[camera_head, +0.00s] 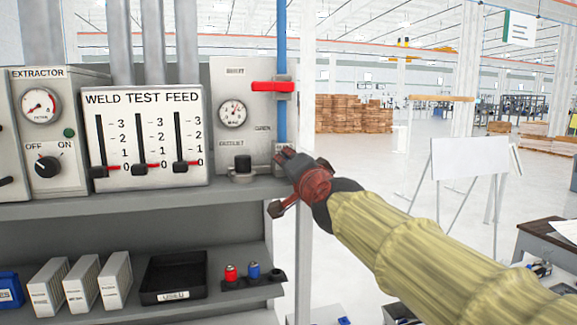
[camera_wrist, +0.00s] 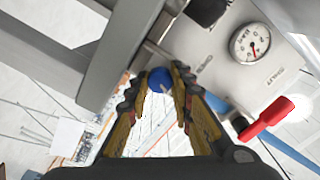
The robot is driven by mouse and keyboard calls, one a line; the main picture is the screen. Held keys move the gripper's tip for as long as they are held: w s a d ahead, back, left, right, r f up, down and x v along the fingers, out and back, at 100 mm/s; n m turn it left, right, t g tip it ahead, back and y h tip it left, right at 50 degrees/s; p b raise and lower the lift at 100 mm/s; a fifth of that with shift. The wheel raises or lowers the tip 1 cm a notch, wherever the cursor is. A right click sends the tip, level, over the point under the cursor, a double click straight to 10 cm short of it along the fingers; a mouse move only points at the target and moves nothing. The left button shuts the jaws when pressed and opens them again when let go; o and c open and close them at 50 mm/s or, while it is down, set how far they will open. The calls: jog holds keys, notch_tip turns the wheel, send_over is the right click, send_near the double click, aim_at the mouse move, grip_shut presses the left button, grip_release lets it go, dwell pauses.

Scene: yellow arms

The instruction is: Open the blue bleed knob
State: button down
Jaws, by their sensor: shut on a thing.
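The blue bleed knob (camera_wrist: 159,80) shows in the wrist view between the fingertips of my gripper (camera_wrist: 160,84). My gripper is shut on it, with one finger on each side. A thin pale pointer mark is on the knob's face. In the head view my gripper (camera_head: 290,170) is at the right edge of the panel, below the blue pipe (camera_head: 282,120). The knob is hidden there behind the gripper. The red lever (camera_head: 272,87) lies level across the pipe above, and it also shows in the wrist view (camera_wrist: 268,117).
A gauge (camera_head: 232,114) and a black knob (camera_head: 243,164) are on the panel left of my gripper. The shelf (camera_head: 150,193) runs below the panel. A lower shelf holds a black tray (camera_head: 174,277) and small red and blue items.

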jog(key=shift+f+m, duration=0.1)
jog(key=shift+m, duration=1.9)
jog(key=c, duration=1.6)
grip_release()
jog(key=shift+o, duration=0.2)
